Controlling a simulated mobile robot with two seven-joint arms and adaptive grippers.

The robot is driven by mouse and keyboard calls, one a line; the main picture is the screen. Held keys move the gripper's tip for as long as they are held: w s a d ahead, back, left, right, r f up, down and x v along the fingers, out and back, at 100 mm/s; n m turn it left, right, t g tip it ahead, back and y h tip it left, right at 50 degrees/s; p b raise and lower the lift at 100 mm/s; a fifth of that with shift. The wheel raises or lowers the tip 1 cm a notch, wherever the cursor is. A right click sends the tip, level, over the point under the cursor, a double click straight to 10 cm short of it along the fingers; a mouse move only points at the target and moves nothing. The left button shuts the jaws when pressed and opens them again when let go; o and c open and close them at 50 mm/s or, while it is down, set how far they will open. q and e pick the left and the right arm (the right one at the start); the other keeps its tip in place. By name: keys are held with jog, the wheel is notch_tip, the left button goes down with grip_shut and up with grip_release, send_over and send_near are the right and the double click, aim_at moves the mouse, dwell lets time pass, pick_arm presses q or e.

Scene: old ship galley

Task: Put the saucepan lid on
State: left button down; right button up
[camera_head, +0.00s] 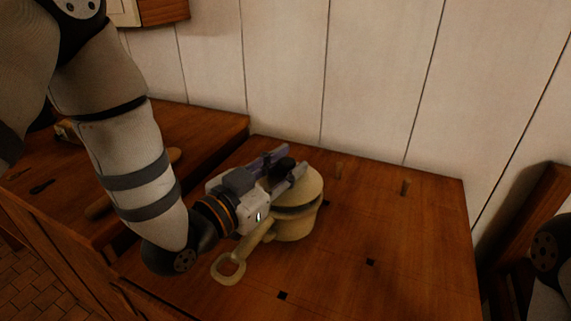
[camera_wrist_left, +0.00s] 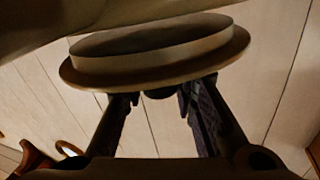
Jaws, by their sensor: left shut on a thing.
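The pale cream saucepan (camera_head: 294,230) stands upright on the wooden worktop, its looped handle (camera_head: 229,268) pointing to the front left. My left gripper (camera_head: 287,167) is over the pan, shut on the dark knob of the saucepan lid (camera_head: 309,190). In the left wrist view the lid (camera_wrist_left: 150,65) shows its flange and raised inner ring, with the knob between the fingertips of the left gripper (camera_wrist_left: 160,95). The lid is above the pan's opening, with a dark gap between them in the head view. The gripper hides much of the lid. My right gripper is out of view.
A planked wall (camera_head: 380,80) rises behind. Another counter (camera_head: 205,125) with small utensils adjoins on the left. The worktop's right side is mostly clear.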

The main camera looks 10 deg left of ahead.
pick_arm(q)
jog(key=shift+f, duration=0.95)
jog(key=c, duration=1.2)
grip_release()
jog(key=v, duration=0.7)
jog(key=shift+s, duration=0.25)
